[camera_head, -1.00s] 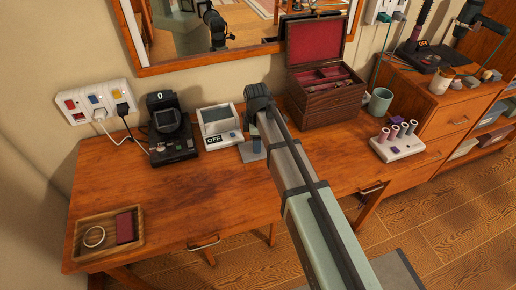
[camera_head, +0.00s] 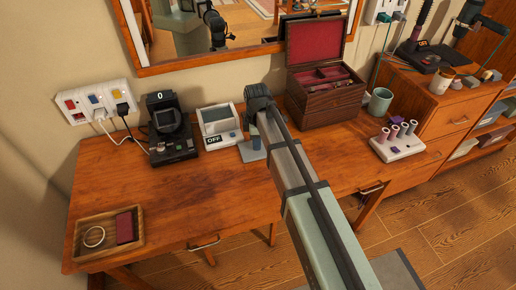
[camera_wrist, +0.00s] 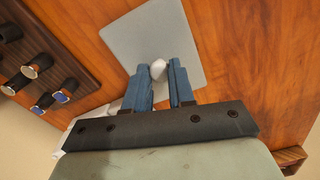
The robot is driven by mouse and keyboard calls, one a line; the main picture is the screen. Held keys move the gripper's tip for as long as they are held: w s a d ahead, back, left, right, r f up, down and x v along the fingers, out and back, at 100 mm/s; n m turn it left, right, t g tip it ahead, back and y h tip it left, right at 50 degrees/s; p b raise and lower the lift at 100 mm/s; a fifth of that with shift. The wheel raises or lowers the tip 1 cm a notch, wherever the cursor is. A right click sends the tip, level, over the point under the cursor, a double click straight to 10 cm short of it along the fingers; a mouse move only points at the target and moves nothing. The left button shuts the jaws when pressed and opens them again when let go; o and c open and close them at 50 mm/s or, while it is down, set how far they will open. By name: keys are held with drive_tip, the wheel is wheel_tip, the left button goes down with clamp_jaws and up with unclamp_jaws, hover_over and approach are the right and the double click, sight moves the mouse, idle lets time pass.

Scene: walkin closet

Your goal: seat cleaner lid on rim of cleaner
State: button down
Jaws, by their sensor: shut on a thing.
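The cleaner (camera_head: 219,122) is a white box with a grey top and an "OFF" label, standing on the wooden desk left of my gripper. The cleaner lid (camera_wrist: 190,30) is a flat light-grey plate with a small white knob. My gripper (camera_wrist: 159,72) has its blue fingers shut on that knob. In the head view the lid (camera_head: 245,154) shows below my gripper (camera_head: 255,143), beside the cleaner and apart from its top. My arm hides part of the lid there, and its height above the desk is hard to tell.
A black device (camera_head: 171,130) stands left of the cleaner. An open wooden box (camera_head: 327,103) with red lining stands to the right, near a green mug (camera_head: 380,101). A tray (camera_head: 78,246) lies at the front left. The desk's front middle is clear.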

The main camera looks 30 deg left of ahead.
drive_tip(key=shift+r, duration=1.9)
